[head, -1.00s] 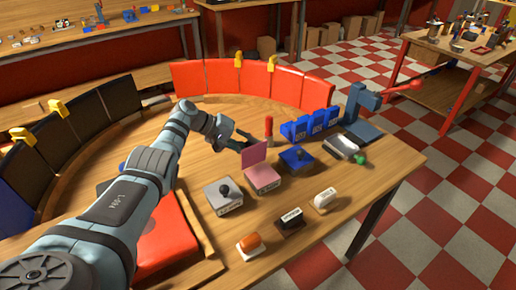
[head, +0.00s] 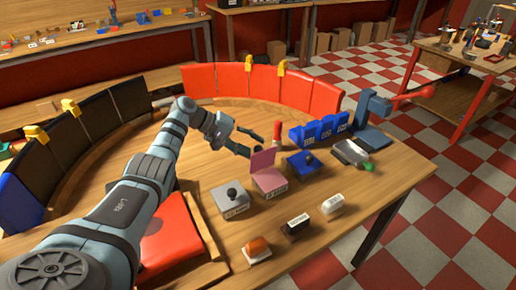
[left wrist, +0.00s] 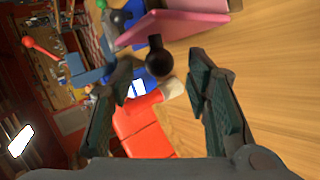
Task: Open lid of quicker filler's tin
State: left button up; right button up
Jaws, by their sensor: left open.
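Three small tins stand on the curved wooden table; which is the quicker filler's I cannot tell. The pink tin (head: 268,182) is open, its pink lid (head: 262,160) standing up at the back. My left gripper (head: 252,143) is open and empty, just behind the raised pink lid. In the left wrist view the pink lid (left wrist: 185,24) and its black knob (left wrist: 157,60) lie beyond the parted fingers, apart from them. My right gripper is not in view.
Stamps with orange (head: 257,247), black (head: 295,226) and white (head: 332,205) parts stand in front. A red-handled tool (head: 277,131) stands close behind the pink lid. Blue bins (head: 320,132) and a blue press (head: 375,112) are at the right; curved red panels (head: 245,82) stand behind.

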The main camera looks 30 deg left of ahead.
pick_arm(q)
jog(key=v, duration=0.8)
jog(key=shift+s+a+r, duration=0.2)
jog(key=shift+s+r, duration=0.05)
